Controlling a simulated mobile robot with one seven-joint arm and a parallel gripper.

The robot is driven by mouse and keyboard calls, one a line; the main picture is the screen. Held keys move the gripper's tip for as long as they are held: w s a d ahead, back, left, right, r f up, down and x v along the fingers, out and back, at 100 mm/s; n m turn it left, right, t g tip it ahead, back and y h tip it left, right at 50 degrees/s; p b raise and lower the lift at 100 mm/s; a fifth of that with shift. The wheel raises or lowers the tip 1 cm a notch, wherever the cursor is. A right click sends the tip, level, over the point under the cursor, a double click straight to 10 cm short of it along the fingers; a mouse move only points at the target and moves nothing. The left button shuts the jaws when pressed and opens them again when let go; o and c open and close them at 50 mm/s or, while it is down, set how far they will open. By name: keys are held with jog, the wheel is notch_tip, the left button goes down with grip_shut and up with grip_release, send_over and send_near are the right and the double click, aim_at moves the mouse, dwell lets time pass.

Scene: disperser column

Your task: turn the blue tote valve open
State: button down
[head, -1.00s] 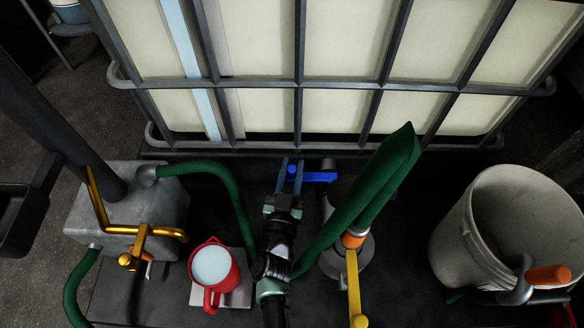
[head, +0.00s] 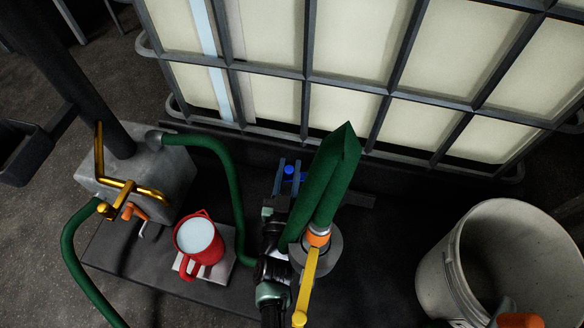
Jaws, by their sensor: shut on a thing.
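The blue tote valve handle (head: 289,171) shows as a small blue piece in the head view, low in front of the caged tote (head: 345,98). My gripper (head: 288,166) is at this blue piece, one finger on each side, and is shut on it. The tall green hose (head: 326,185) stands just right of my gripper and covers the area where more of the handle and the valve body would show. How far the handle is turned cannot be told from this view.
A red jug (head: 207,262) of pale liquid stands on a pale plate left of my arm. A metal box (head: 165,178) with yellow pipes is further left. A yellow lever (head: 306,285) is close on the right. A large white bucket (head: 495,262) stands at right.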

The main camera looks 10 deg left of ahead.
jog(key=c, duration=0.7)
grip_release()
jog(key=shift+o, duration=0.2)
jog(key=shift+r, duration=0.1)
notch_tip(320, 180, up, 10)
jog(key=p, duration=0.8)
